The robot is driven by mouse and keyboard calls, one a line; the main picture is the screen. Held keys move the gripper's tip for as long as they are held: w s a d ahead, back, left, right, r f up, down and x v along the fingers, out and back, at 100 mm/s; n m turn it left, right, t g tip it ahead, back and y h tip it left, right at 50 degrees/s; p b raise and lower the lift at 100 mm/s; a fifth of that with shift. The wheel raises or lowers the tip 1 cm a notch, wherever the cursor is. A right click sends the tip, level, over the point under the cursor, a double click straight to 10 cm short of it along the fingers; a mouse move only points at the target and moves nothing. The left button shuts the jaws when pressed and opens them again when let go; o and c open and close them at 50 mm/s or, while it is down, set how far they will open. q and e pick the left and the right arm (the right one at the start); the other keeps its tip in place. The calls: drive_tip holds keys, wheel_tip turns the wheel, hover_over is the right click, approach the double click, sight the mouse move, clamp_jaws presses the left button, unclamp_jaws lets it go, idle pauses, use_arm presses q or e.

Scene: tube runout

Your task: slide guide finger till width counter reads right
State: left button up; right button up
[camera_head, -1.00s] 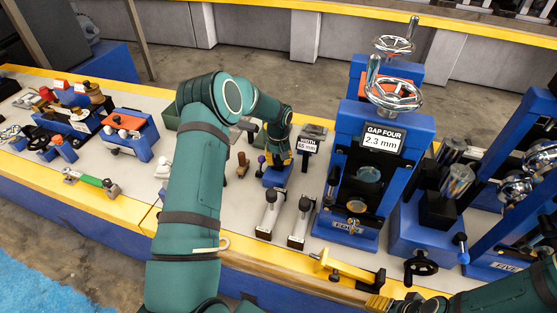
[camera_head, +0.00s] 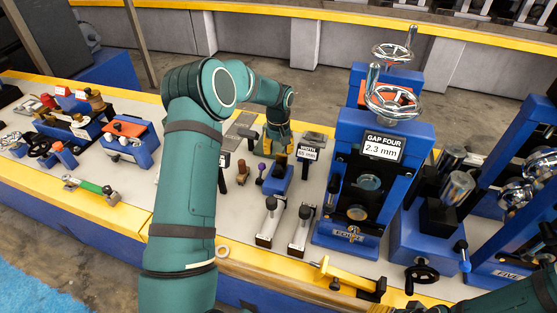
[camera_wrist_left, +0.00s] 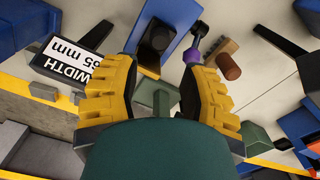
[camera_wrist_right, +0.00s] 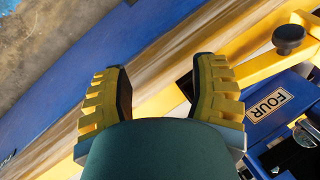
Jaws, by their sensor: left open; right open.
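The width counter (camera_head: 307,152) is a black plate with a white label. In the left wrist view the counter (camera_wrist_left: 70,58) reads 65 mm. My left gripper (camera_head: 277,146) is open just left of it. In the left wrist view my left gripper (camera_wrist_left: 158,85) has its fingers spread, with nothing clearly held. Beyond and between the fingertips is a blue block (camera_wrist_left: 171,18) with a black top piece; the blue block also shows in the head view (camera_head: 278,182). I cannot tell which part is the guide finger. My right gripper (camera_wrist_right: 160,80) is open and empty above the table's front edge.
A purple knob (camera_wrist_left: 193,52) and a brown peg (camera_wrist_left: 229,66) stand close to my left gripper's right finger. The blue gap four stand (camera_head: 375,205), reading 2.3 mm, is right of the counter. A yellow bar (camera_wrist_right: 240,50) lies near my right gripper.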

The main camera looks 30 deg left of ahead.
use_arm(q)
drive_tip(key=shift+r, duration=1.65)
